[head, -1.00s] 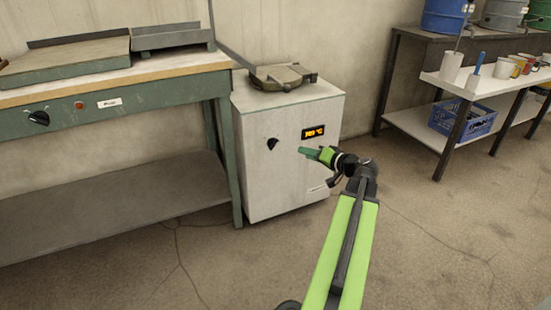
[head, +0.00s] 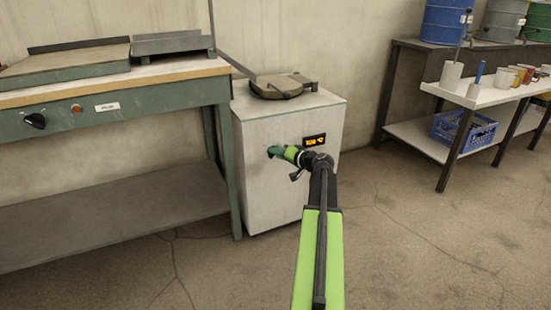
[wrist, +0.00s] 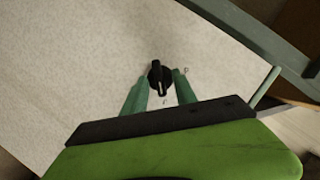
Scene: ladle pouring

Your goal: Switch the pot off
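The pot unit is a white cabinet (head: 262,190) with a dark lidded pot (head: 284,85) on top and a lit orange display (head: 314,140) on its front. Its black knob (wrist: 158,76) shows in the wrist view, with a white pointer mark, just beyond my two green fingertips. In the head view the knob is hidden behind my gripper (head: 272,152), which is at the cabinet's front. In the wrist view my gripper (wrist: 159,88) is open, one finger on each side of the knob's lower part. I cannot tell whether the fingers touch it.
A green workbench (head: 130,105) stands left of the cabinet, with its own black knob (head: 35,121) and an orange-red lamp (head: 75,108). At the right, a shelf (head: 490,92) holds cups, and a blue crate (head: 463,130) sits below. The floor before the cabinet is clear.

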